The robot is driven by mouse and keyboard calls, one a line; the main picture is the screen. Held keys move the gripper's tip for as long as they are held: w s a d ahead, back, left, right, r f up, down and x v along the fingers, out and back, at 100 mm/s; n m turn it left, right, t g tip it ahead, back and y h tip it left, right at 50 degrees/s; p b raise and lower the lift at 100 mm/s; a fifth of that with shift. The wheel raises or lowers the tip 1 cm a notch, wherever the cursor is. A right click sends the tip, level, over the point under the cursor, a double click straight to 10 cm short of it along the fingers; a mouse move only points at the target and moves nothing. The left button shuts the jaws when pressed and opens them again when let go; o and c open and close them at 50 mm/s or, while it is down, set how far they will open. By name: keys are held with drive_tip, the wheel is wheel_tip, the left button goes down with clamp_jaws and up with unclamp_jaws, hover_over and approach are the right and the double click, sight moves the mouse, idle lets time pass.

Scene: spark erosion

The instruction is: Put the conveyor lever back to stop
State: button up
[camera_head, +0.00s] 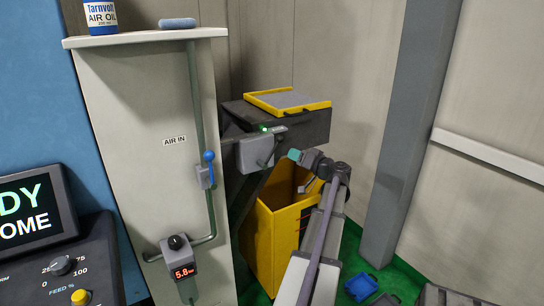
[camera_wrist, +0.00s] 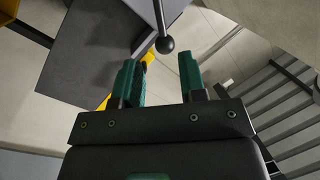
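The conveyor lever (camera_wrist: 165,44) shows in the wrist view as a thin metal rod ending in a dark ball knob. In the head view the lever (camera_head: 264,162) is small, on a grey box at the front of the dark conveyor end. My gripper (camera_wrist: 160,76) is open, with its two green fingers apart and nothing between them. The knob appears just past the fingertips, within the gap's width; I cannot tell the exact depth. In the head view my gripper (camera_head: 293,155) is just right of the lever box, its teal fingertip turned towards it.
A green light (camera_head: 264,128) glows above the lever box. A yellow-rimmed tray (camera_head: 288,101) sits on the conveyor. A yellow bin (camera_head: 275,240) stands below. A cabinet with a blue-handled air valve (camera_head: 209,158) stands left. A grey post (camera_head: 405,140) rises right.

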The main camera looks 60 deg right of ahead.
sight(276, 146)
drive_tip(key=x, duration=1)
drive_tip(key=shift+w, duration=0.35)
clamp_jaws()
